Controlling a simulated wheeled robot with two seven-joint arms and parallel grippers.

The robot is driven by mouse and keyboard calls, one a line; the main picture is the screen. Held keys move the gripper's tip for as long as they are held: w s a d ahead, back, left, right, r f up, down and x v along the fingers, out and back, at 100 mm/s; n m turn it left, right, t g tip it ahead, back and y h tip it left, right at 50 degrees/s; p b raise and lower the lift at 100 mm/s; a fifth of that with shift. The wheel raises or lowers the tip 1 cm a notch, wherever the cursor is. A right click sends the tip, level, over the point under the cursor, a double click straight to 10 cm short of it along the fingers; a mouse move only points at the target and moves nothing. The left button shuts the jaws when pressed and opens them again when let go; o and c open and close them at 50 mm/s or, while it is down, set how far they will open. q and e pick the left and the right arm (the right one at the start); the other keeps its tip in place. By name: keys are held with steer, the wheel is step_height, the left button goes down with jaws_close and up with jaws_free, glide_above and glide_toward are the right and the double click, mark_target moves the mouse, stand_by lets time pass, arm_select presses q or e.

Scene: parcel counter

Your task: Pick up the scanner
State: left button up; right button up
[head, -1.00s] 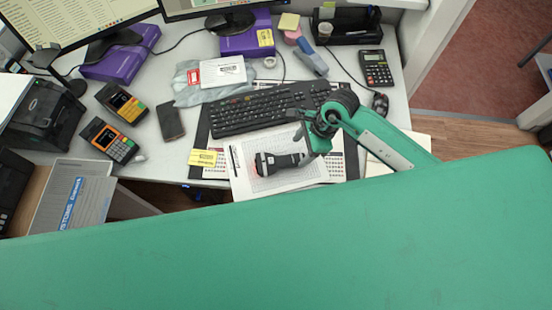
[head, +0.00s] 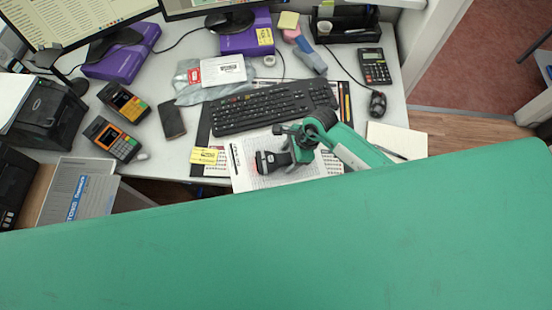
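The scanner (head: 268,163) is a dark hand-held device lying on a printed sheet (head: 243,181) near the front edge of the desk, its head toward the left. My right gripper (head: 293,152) is low over the scanner's right end, where the handle is. The gripper covers part of the handle, and I cannot tell whether its fingers are closed on it. My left gripper is not in the head view.
A black keyboard (head: 275,106) lies just behind the scanner. A yellow card (head: 204,156) and two card terminals (head: 112,139) (head: 123,101) are to the left. A mouse (head: 377,104), a notepad (head: 408,138) and a calculator (head: 374,66) are on the right.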

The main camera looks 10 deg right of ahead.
steer(key=c, duration=1.1)
steer(key=shift+o, duration=0.2)
